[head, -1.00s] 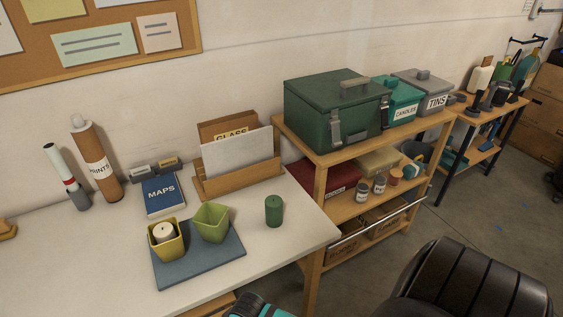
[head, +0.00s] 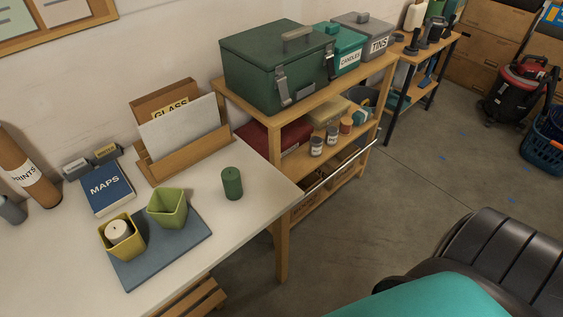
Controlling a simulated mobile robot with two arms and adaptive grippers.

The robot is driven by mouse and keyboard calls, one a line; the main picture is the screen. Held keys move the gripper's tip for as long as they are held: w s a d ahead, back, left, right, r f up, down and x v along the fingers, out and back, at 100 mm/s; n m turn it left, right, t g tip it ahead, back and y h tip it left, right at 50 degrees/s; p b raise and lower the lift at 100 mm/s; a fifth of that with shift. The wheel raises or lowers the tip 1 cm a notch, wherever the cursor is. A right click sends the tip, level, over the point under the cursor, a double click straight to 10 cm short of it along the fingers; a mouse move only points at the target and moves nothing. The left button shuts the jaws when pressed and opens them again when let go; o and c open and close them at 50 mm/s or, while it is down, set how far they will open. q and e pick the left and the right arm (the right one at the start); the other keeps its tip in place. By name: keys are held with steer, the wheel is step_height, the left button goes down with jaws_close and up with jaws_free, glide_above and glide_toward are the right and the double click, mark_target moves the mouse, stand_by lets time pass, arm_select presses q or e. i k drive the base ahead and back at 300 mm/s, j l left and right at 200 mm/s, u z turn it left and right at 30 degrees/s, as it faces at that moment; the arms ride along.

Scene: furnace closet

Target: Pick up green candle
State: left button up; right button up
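In the head view a green candle (head: 232,184), a short upright cylinder, stands on the white table (head: 238,232) near its right end. It is just right of a blue mat (head: 186,247) and apart from it. Nothing touches the candle. A teal and black part of my own body shows at the lower right. Neither gripper can be seen.
On the mat stand a green square pot (head: 167,207) and a yellow pot (head: 122,236) holding a white candle (head: 119,231). A wooden file holder (head: 185,157) stands behind. A wooden shelf (head: 281,237) with a green box (head: 277,66) is to the right.

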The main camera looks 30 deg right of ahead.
mark_target(230, 176)
steer(key=i+j+z, duration=0.1)
steer(key=z, duration=0.65)
steer(key=i+l+u, duration=0.15)
steer(key=l, duration=0.15)
steer(key=l+u, duration=0.2)
steer(key=i+l+u, duration=0.15)
steer(key=l, duration=0.25)
